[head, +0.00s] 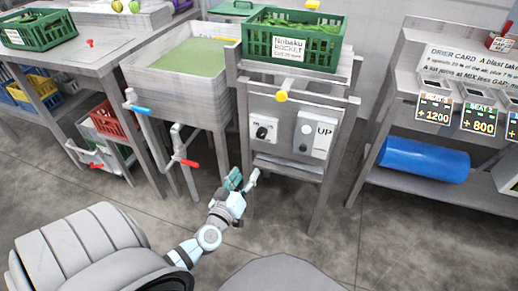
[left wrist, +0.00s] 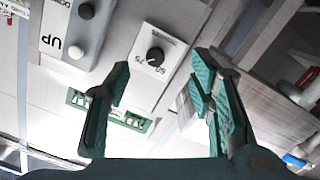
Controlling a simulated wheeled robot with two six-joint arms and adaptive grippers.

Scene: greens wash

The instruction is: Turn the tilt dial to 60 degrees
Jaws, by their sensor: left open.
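The tilt dial (head: 262,132) is a black round knob on a white plate on the front of the grey stand. In the left wrist view the dial (left wrist: 155,54) has printed numbers beside it, 60 and 75 among them; I cannot tell which mark it points to. My left gripper (head: 243,179) is open and empty, below and a little left of the dial in the head view. In the left wrist view the dial shows between the open fingertips of my left gripper (left wrist: 161,64), apart from them. My right gripper is not in view.
An UP/DOWN button plate (head: 315,134) sits right of the dial. A yellow knob (head: 281,96) is above them. A green crate of leaves (head: 293,44) stands on top. The sink (head: 178,88), with red- and blue-handled valves, is at left; a blue roll (head: 423,160) lies at right.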

